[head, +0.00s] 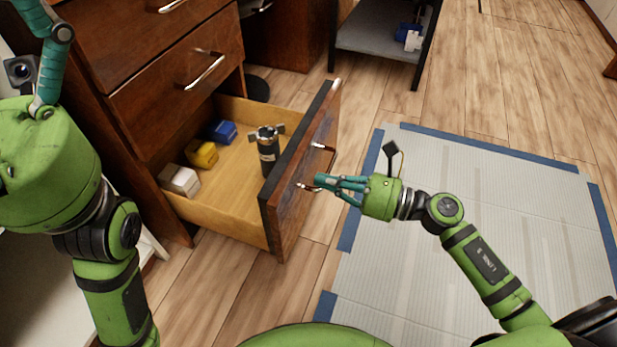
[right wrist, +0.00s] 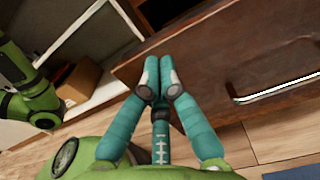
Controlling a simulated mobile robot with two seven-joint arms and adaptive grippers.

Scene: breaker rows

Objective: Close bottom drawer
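The bottom drawer (head: 282,205) is pulled out from the brown wooden cabinet (head: 100,50). Its dark front panel has a curved metal handle (head: 322,165), which also shows in the right wrist view (right wrist: 280,90). My right gripper (head: 322,183) is just outside the front panel, near the handle's lower end. Its teal fingers are together with nothing between them, and in the right wrist view the fingertips (right wrist: 160,68) overlap the panel (right wrist: 215,70). Contact cannot be told. The handle is right of the fingers there. My left gripper (head: 45,70) is partly cut off at the upper left.
A grey mat with blue edging (head: 480,220) lies at right. A low shelf (head: 375,42) stands behind.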

